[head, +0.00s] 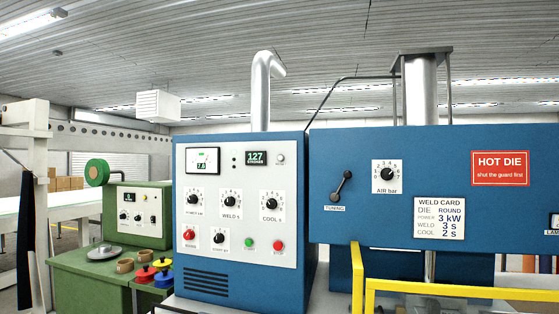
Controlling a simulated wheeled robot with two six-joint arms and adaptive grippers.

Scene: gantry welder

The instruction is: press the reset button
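A blue welder cabinet (305,210) with a white control panel (240,178) stands in the middle of the head view. A small pale round button or knob (281,159) sits at the panel's upper right, beside a counter display (256,158) reading 127. Lower down are a red button (189,234), a green button (249,243) and another red button (278,246). Their small labels are hard to read, and I cannot make out the word reset on any. Neither of my grippers is in view.
The panel also has a meter (203,160) and several black dials. A yellow guard rail (440,289) stands at the lower right before the blue press body (350,225). A green bench (85,270) with colored parts is at the left. Nothing blocks the panel's front in view.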

